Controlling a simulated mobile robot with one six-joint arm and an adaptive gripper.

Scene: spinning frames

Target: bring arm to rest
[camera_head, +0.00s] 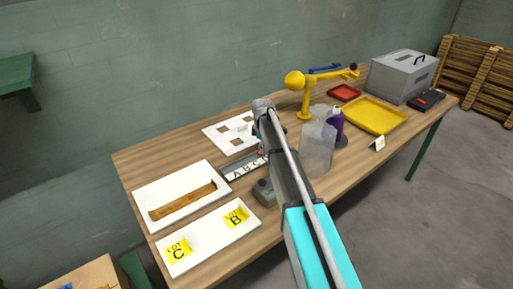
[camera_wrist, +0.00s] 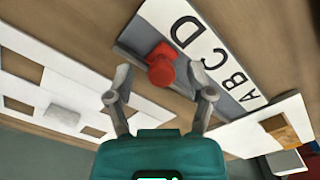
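My gripper (camera_wrist: 160,76) is open in the wrist view, its two fingers well apart. A red round knob or peg (camera_wrist: 161,71) shows between the fingertips, beyond them on the lettered strip; no finger appears to touch it. The grey and white lettered strip (camera_wrist: 211,62) carries A, B, C and D. In the head view the strip (camera_head: 241,167) lies mid-table, partly behind my arm. My arm reaches over the table from the lower right, and my gripper is mostly hidden there.
The wooden table (camera_head: 140,160) holds a white cut-out board (camera_head: 215,131), a white tray with a brown slot (camera_head: 150,196), a white panel with yellow cards (camera_head: 208,236), a yellow lamp-like stand (camera_head: 306,95), a clear container (camera_head: 317,150), a purple bottle (camera_head: 336,120), a yellow tray (camera_head: 374,115) and a grey box (camera_head: 402,77).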

